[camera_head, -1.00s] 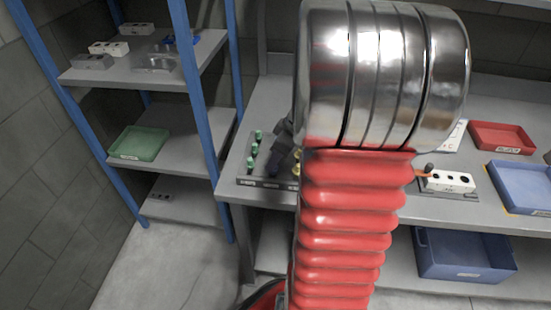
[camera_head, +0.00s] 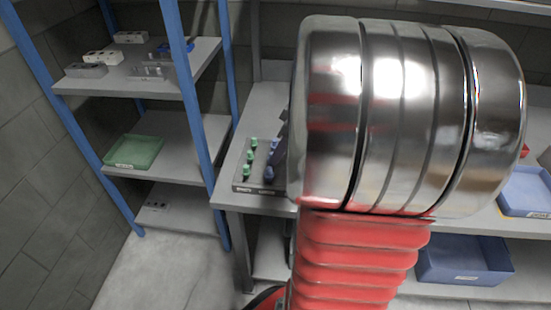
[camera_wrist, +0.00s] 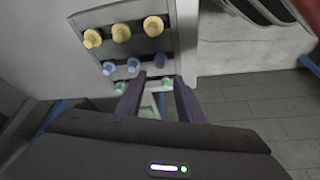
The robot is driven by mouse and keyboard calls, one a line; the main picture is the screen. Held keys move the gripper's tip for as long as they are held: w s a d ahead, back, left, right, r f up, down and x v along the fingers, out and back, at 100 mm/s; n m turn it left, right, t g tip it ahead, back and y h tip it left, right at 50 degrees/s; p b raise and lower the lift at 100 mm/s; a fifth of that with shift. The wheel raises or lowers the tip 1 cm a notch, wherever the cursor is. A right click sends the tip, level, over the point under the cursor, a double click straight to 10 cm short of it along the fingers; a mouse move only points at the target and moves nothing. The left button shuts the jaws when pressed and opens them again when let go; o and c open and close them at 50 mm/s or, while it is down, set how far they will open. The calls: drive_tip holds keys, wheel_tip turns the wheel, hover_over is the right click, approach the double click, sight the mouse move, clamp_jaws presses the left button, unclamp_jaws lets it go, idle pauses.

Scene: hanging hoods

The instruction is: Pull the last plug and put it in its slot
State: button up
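A dark plug rack (camera_head: 240,186) lies on the bench in the head view, with green plugs (camera_head: 250,156) and blue plugs (camera_head: 270,161) standing in it. The wrist view shows the rack with a row of yellow plugs (camera_wrist: 121,32), a row of blue plugs (camera_wrist: 133,65) and green plugs (camera_wrist: 168,84) at its near edge. My gripper (camera_wrist: 157,84) is open, its two dark fingers spread over the green end of the rack. I cannot tell whether a plug stands between them. In the head view my arm covers most of the gripper, the yellow plugs and the white slotted block.
A blue bin (camera_head: 525,195) is on the bench at right, and a larger blue bin (camera_head: 465,262) is on the lower shelf. The blue-posted rack at left holds grey and white blocks (camera_head: 102,57) and a green tray (camera_head: 133,151).

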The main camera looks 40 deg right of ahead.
drive_tip(key=v, duration=0.5)
drive_tip(key=shift+s+r, duration=0.1)
drive_tip(key=shift+r, duration=0.15)
idle(0.3)
drive_tip(key=s+a+m, duration=0.2)
drive_tip(key=a, duration=1.2)
drive_tip(key=s+a+r+m+t+h, duration=0.1)
drive_tip(key=s+a, duration=0.1)
drive_tip(key=a, duration=1.3)
drive_tip(key=shift+s+r+m, duration=0.25)
drive_tip(key=shift+s+m, duration=0.1)
drive_tip(key=shift+m, duration=0.05)
drive_tip(key=shift+a, duration=0.1)
